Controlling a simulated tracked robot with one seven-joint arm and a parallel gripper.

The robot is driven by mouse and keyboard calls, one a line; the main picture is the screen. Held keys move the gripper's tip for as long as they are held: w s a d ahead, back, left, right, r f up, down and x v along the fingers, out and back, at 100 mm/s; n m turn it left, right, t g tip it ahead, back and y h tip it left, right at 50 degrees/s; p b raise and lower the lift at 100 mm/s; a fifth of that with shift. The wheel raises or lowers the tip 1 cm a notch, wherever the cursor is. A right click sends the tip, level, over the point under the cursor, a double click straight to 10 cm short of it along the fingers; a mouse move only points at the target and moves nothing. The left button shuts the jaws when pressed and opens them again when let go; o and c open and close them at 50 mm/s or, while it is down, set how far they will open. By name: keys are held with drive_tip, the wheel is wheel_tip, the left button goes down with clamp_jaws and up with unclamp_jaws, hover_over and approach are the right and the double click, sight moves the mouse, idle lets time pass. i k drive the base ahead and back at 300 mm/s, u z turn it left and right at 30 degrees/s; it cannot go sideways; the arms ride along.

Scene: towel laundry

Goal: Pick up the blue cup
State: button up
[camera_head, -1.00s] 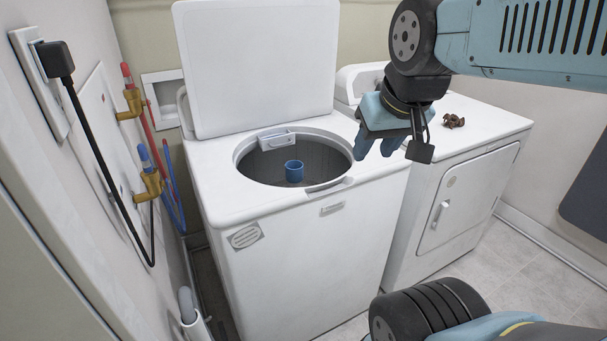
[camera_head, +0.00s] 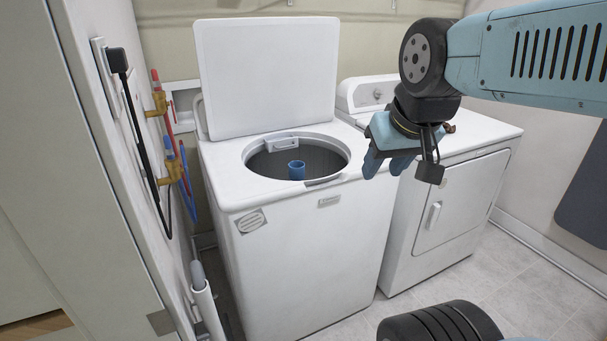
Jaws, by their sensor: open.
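The blue cup (camera_head: 297,171) shows inside the drum of the white top-loading washer (camera_head: 290,245). It appears upright, and its lower part is hidden or hard to make out. The washer's lid (camera_head: 266,77) stands raised behind the opening. My gripper (camera_head: 387,168) is open and empty. In the picture it hangs to the right of the washer's opening, in front of the second machine's top, apart from the cup.
A white front-door dryer (camera_head: 455,205) stands to the right of the washer. Hoses and valves (camera_head: 170,150) run along the left wall, with a white pipe (camera_head: 205,300) below. A light cabinet or door (camera_head: 60,170) fills the left side.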

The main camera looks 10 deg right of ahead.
sight(297, 171)
drive_tip(key=u, duration=0.15)
drive_tip(key=i, duration=0.9)
drive_tip(key=z, duration=0.1)
